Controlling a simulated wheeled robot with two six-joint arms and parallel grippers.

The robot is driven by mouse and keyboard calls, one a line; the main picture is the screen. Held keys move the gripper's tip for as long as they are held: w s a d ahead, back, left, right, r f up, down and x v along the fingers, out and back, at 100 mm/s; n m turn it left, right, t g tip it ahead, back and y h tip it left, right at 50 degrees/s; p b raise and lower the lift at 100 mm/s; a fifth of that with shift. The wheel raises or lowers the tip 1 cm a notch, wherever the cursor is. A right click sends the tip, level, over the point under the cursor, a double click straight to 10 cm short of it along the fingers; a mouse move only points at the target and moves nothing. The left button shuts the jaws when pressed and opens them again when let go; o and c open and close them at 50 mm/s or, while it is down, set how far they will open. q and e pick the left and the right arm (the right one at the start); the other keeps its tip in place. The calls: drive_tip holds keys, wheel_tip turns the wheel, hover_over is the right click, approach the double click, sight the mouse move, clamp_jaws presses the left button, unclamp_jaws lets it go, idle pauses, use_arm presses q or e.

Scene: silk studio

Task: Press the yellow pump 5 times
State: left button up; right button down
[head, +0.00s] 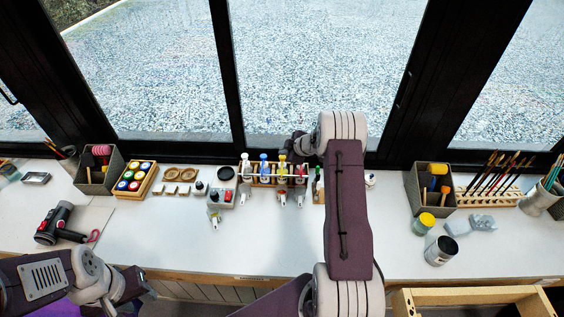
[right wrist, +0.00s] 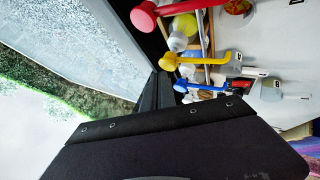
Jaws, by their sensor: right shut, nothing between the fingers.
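The yellow pump (head: 282,160) stands in a wooden rack at the back of the table, between a blue pump (head: 263,158) and a red pump (head: 299,170). In the right wrist view the yellow pump's head (right wrist: 169,61) and spout show sideways, between the red pump (right wrist: 145,16) and the blue pump (right wrist: 180,86). My right gripper (head: 291,146) is shut and empty, close to the yellow and red pumps; I cannot tell whether it touches either. My left gripper (head: 134,287) is at the front left, away from the pumps; its jaws are unclear.
A white pump (head: 245,165) stands left of the blue one. Dark bottles stand beside the rack. Windows rise behind. The front middle of the table is clear.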

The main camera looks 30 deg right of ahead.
sight(284, 158)
drive_tip(key=shift+f+b, duration=0.55)
drive_tip(key=shift+f, duration=0.35)
idle(0.8)
drive_tip(key=shift+r+p, duration=1.3)
drive_tip(key=shift+p, duration=0.15)
wheel_tip(284, 158, up, 6)
drive_tip(key=p, duration=0.6)
drive_tip(key=shift+p, duration=0.35)
idle(1.4)
